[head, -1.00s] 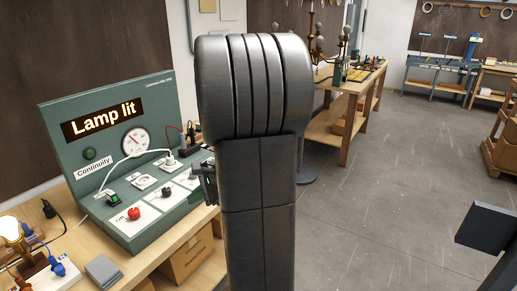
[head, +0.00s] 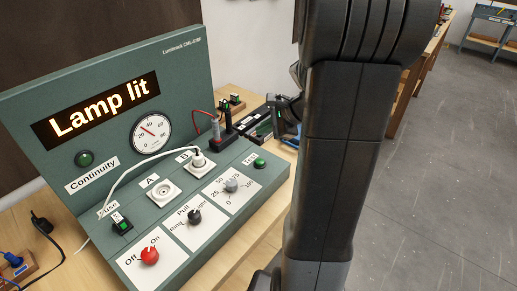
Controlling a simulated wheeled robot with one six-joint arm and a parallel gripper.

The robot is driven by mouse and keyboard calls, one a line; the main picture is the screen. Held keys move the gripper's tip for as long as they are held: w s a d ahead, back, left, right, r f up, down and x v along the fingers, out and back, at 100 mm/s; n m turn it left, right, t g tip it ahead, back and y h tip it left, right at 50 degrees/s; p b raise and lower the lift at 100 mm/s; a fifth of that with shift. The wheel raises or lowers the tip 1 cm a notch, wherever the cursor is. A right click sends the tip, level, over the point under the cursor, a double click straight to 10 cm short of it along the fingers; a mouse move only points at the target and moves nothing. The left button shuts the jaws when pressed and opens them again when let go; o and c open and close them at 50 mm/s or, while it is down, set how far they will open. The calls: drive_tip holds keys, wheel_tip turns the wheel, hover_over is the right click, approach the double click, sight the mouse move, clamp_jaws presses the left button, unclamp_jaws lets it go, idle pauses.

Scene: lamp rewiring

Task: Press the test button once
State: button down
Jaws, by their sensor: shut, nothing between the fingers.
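The green test button (head: 260,163) sits under the label "Test" on the right end of the sloped deck of a green test bench (head: 200,60). It is in plain view with nothing over it. My gripper (head: 281,122) shows dark at the left edge of my arm, above and slightly right of the button in the picture, apart from it. It is shut and empty, and partly hidden by my arm. The bench display (head: 97,110) reads "Lamp lit".
A white plug (head: 198,158) with a cord stands in socket B, left of the button. A grey dial (head: 231,185), a black knob (head: 194,216) and a red knob (head: 149,256) share the deck. Red and black probes (head: 221,130) stand behind the button. Open floor (head: 450,180) lies right.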

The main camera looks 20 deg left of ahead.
sight(263, 162)
drive_tip(key=shift+s+d, duration=0.1)
drive_tip(key=shift+s, duration=0.1)
wheel_tip(263, 162, down, 9)
drive_tip(key=b, duration=0.7)
drive_tip(key=shift+r, duration=0.1)
idle(1.9)
drive_tip(key=shift+f+b, duration=0.4)
drive_tip(key=shift+f+b, duration=0.3)
drive_tip(key=shift+f, duration=0.1)
idle(0.6)
drive_tip(key=shift+r, duration=0.1)
drive_tip(key=shift+r+p, duration=0.75)
drive_tip(key=shift+p, duration=0.05)
